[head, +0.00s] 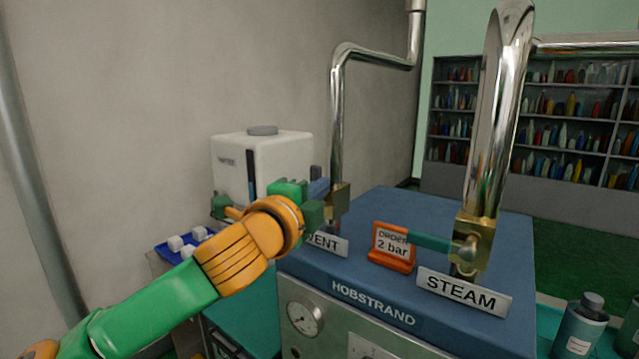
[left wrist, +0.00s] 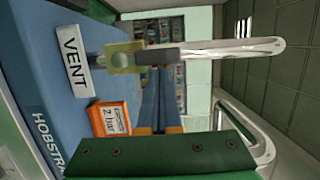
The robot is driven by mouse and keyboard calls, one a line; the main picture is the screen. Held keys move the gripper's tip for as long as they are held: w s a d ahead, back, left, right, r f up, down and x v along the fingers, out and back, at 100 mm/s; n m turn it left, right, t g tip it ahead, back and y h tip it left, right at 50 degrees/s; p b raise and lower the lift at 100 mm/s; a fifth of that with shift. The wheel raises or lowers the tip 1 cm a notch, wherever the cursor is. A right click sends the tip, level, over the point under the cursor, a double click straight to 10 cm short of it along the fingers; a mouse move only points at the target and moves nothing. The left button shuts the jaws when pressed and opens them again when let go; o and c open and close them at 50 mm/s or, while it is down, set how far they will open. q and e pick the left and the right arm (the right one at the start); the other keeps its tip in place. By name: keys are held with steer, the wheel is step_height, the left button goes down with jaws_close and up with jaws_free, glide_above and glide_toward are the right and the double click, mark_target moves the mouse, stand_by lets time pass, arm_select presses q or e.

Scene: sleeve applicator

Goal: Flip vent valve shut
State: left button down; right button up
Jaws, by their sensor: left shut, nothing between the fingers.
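The vent valve is a brass block (head: 338,201) at the foot of the left chrome pipe, behind the VENT label (head: 327,243). In the left wrist view the brass valve (left wrist: 123,58) shows beside a dark grey piece (left wrist: 164,56) lying along the pipe, which looks like its lever. My left gripper (head: 319,188) is just left of the valve in the head view, shut and empty. Its blue fingers (left wrist: 160,78) point at the grey piece in the wrist view; I cannot tell whether they touch. My right gripper is not in view.
The steam valve (head: 473,243) stands at the right with a green lever pointing left. An orange ORDER 2 bar sign (head: 391,246) stands between the valves on the blue machine top (head: 405,207). A white tank (head: 258,160) stands behind my left arm. A bottle (head: 582,325) is at lower right.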

arm_select(q)
steer(key=shift+d, duration=0.15)
steer(key=shift+w+a+r+n+p, duration=0.1)
steer(key=shift+a+r+n+p, duration=0.1)
steer(key=shift+n+p, duration=0.2)
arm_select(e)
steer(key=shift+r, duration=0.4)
